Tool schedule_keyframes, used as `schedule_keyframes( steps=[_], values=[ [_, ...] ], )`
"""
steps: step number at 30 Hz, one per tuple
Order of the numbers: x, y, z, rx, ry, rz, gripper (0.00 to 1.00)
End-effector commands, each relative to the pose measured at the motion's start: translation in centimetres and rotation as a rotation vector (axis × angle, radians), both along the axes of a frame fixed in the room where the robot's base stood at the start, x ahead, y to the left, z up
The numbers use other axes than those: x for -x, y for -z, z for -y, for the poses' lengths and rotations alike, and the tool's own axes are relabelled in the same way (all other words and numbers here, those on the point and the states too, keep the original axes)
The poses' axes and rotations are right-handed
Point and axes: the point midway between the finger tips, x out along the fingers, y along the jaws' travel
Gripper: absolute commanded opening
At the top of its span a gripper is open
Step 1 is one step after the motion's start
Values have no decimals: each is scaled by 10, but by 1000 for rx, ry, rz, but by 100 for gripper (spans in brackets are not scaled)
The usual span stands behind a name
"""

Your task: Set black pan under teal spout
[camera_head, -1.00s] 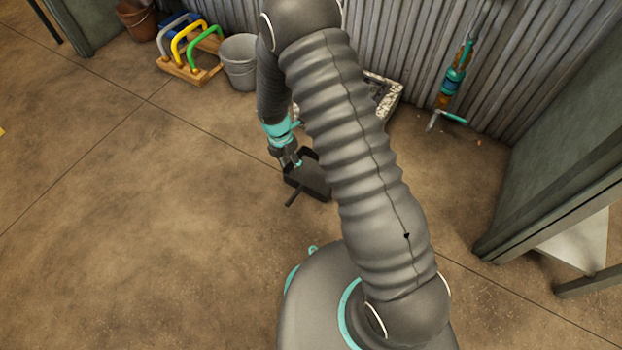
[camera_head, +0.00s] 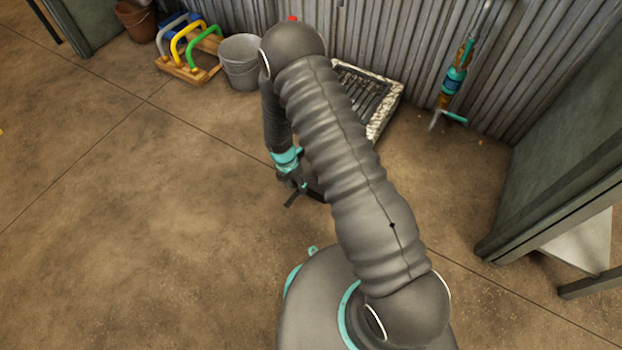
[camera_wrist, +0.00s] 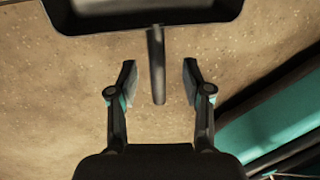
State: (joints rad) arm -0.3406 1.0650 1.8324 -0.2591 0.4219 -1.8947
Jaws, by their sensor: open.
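The black pan (camera_wrist: 204,24) fills the top of the wrist view. Its straight handle (camera_wrist: 156,65) points down between the two fingers of my gripper (camera_wrist: 159,64). The fingers are open, one on each side of the handle, with gaps on both sides. In the head view my arm and gripper (camera_head: 294,184) hide most of the pan; only its dark handle and a bit of its edge show. The teal spout (camera_head: 454,80) is on a pipe at the corrugated wall, right of the pan, with its grey outlet low near the floor.
A speckled drain tray (camera_head: 379,124) with a grate lies by the wall, partly behind my arm. A grey bucket (camera_head: 240,64) and a wooden rack (camera_head: 187,68) with coloured handles stand at back left. A green cabinet (camera_head: 560,140) stands right. The left floor is clear.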

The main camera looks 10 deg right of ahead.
Motion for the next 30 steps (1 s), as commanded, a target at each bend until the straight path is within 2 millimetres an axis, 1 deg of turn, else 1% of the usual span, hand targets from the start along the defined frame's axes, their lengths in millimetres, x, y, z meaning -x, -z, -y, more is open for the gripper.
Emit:
schedule_keyframes(
  steps=[1,3,8,11,16,17,18,20,21,22,23,30],
  values=[
    [0,8,1,1,0,-2,50],
    [0,18,2,0,1,-3,50],
    [1,39,5,2,0,-1,50],
    [1,43,5,0,0,1,50],
    [1,43,5,0,0,1,50],
    [1,43,5,0,0,1,45],
    [1,43,5,0,0,1,35],
    [1,43,5,0,0,1,20],
    [1,43,5,0,0,1,10],
    [1,43,5,0,0,1,2],
    [1,43,5,0,0,1,0],
    [1,43,5,0,0,1,0]
  ],
)
